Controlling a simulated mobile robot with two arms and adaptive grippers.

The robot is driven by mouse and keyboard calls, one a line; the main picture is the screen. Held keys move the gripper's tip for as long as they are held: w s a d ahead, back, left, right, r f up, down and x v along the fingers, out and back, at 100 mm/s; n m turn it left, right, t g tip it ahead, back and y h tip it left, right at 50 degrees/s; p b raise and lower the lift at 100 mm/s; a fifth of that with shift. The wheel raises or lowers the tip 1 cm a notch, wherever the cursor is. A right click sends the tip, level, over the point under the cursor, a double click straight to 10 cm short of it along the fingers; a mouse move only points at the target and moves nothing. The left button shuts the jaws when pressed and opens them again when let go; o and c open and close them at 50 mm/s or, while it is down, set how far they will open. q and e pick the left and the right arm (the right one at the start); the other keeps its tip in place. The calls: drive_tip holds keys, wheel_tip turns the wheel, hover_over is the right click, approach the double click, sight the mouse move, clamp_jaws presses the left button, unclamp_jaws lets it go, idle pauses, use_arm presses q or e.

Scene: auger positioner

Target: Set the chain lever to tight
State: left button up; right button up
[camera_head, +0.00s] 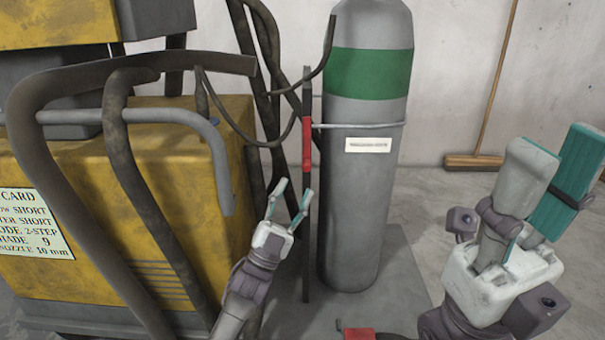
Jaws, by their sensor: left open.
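A slim upright bar with a red sleeve (307,146) stands just left of the grey gas cylinder (352,220), where a thin band (360,126) runs around the cylinder. This looks like the chain lever; I cannot tell its setting or how it joins the band. My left gripper (291,202) is open and empty, below the red sleeve and close to the bar's lower part. I cannot tell whether it touches the bar. My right gripper (548,184) is open and empty at the right, close to the camera and away from the cylinder.
A yellow machine (190,150) with a card (33,222) fills the left. Dark hoses and a grey rail (165,117) hang before it. The cylinder stands on a grey plate (395,285). A red object (359,333) lies at the bottom edge. A broom (473,161) leans behind.

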use_arm(q)
drive_tip(key=v, duration=0.5)
drive_tip(key=shift+s+f, duration=0.2)
